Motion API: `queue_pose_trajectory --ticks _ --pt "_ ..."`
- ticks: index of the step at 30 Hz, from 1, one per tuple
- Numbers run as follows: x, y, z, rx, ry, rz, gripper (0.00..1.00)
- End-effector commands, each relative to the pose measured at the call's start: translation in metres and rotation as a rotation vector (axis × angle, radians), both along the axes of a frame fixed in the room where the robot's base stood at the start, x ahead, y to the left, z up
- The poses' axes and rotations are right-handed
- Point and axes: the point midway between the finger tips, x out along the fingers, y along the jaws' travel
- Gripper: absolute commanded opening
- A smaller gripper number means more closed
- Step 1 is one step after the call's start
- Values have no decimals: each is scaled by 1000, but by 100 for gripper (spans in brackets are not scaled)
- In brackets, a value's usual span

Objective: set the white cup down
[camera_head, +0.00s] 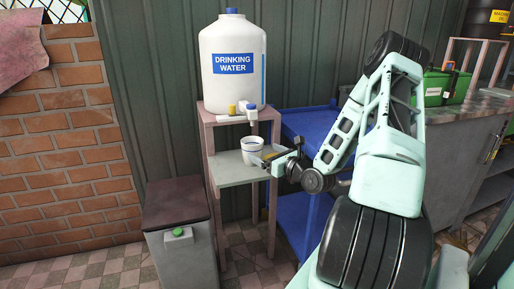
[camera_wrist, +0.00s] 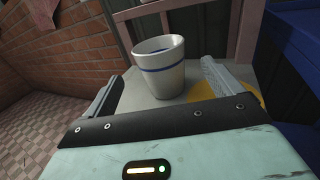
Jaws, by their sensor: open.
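The white cup (camera_head: 252,150) with blue bands stands upright on the lower shelf (camera_head: 228,172) of a pinkish stand in the head view. In the wrist view the cup (camera_wrist: 159,66) has a blue stripe and a dark inside, and it rests on the shelf (camera_wrist: 140,92). My gripper (camera_head: 264,160) is open at the shelf's right side. In the wrist view its two fingers (camera_wrist: 163,85) are spread wide, with the cup ahead and between them, apart from both. Whether the cup holds anything is unclear.
A water jug (camera_head: 233,85) labelled "DRINKING WATER" stands on the stand above, its tap (camera_head: 251,113) over the cup. A grey bin (camera_head: 180,225) is at the left, a blue cart (camera_head: 308,122) at the right. A yellow round thing (camera_wrist: 238,92) lies near the right finger.

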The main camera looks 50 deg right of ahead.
Motion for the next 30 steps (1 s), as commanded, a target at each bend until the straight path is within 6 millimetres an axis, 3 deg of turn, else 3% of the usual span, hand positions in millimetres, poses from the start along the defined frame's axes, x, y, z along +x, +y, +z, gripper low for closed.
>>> queue_pose_trajectory --ticks 3,9,14,17,23,27,30 --pt "-21 3 1 1 1 -3 92" --pt "-40 6 0 1 1 -1 92" --pt "-42 8 0 -2 1 2 92" --pt "-34 17 -1 -49 37 29 92" --pt "9 76 -13 -395 268 223 92" --pt "33 139 -22 -763 439 447 92" --pt "39 189 -24 -1063 531 643 92"
